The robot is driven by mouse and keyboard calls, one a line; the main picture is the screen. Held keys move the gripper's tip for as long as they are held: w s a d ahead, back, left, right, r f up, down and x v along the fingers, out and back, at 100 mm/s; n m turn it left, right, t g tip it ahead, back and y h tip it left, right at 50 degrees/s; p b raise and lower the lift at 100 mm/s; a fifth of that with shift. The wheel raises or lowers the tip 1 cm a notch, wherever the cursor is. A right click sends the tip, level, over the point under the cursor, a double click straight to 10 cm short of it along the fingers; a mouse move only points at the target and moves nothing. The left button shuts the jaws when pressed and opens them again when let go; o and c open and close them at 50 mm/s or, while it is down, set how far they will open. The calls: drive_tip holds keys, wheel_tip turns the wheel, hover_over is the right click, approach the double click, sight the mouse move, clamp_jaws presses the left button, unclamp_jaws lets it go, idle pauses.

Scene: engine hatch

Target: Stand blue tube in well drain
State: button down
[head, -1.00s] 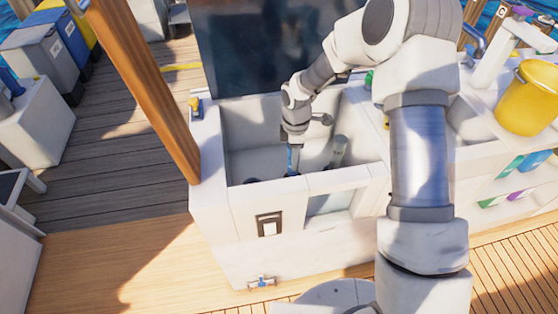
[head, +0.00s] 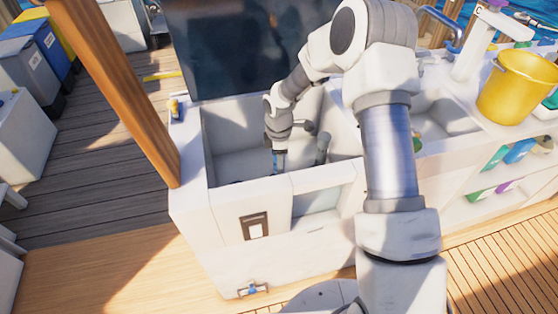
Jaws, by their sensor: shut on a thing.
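My gripper (head: 279,150) points down inside the white well (head: 236,130) and is shut on the blue tube (head: 279,162). The tube hangs upright below my gripper, a short blue length of it showing above the well's front wall. Its lower end and the well floor around it are hidden behind that wall. I cannot make out the drain, nor whether the tube touches it.
A grey upright cylinder (head: 322,149) stands in the well just right of the tube. A wooden post (head: 115,90) rises at the well's left corner. A dark raised panel (head: 245,48) stands behind the well. A yellow bucket (head: 517,88) sits on the counter at right.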

drive_tip(key=shift+f+b, duration=0.5)
drive_tip(key=shift+f, duration=0.6)
drive_tip(key=shift+f, duration=0.65)
idle(0.8)
drive_tip(key=c, duration=0.6)
unclamp_jaws()
drive_tip(key=shift+r, duration=0.1)
drive_tip(key=shift+r+p, duration=3.9)
drive_tip(key=shift+r, duration=1.6)
